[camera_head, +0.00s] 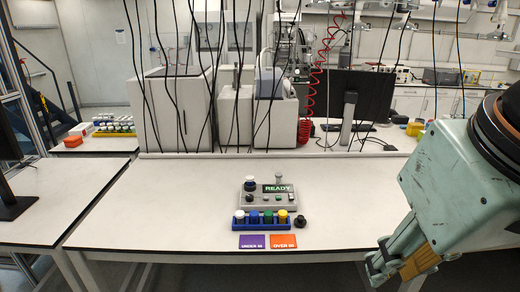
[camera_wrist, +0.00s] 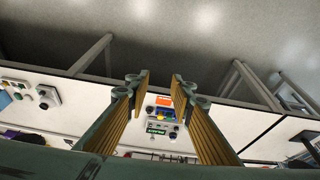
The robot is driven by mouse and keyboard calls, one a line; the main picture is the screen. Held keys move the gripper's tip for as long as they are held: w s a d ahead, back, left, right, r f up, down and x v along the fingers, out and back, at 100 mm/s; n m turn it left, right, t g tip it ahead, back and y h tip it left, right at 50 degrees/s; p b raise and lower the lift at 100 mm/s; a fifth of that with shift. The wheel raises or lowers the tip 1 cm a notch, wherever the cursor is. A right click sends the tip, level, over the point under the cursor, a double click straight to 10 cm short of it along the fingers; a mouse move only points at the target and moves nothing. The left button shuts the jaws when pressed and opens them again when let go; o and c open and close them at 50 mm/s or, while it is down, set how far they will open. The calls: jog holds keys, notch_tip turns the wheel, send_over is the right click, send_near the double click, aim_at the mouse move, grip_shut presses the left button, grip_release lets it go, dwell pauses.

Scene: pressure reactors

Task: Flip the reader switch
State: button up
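The grey reader (camera_head: 262,203) stands on the white table and its screen (camera_head: 277,188) reads READY. Several small controls show on its top, including a small upright grey post (camera_head: 278,178) at the back; which one is the switch I cannot tell. My gripper (camera_head: 376,266) is at the lower right, beyond the table's front edge and well apart from the reader. In the wrist view my gripper (camera_wrist: 161,84) is open and empty, with the reader's screen (camera_wrist: 156,131) small between the fingers.
A blue rack (camera_head: 262,226) with several capped vials stands before the reader. A small black knob-like object (camera_head: 300,221) lies to its right. A purple card (camera_head: 252,241) and an orange card (camera_head: 283,241) lie in front.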

jog(key=shift+o, duration=0.6)
jog(key=shift+w+r, duration=0.2)
jog(key=shift+w, duration=0.15)
jog(key=w+r+g+p, duration=0.1)
jog(key=w+r, duration=0.2)
jog(key=w, duration=0.6)
jog(key=w+r, duration=0.2)
jog(key=w, duration=0.7)
jog(key=g+p, duration=0.3)
jog(key=p, duration=0.1)
send_over(291, 196)
notch_tip(291, 196, down, 28)
jog(key=shift+f+m, duration=0.15)
jog(key=shift+m, duration=0.15)
jog(key=shift+s+f, duration=0.15)
jog(key=shift+f+b, duration=0.65)
jog(key=shift+f, duration=6.1)
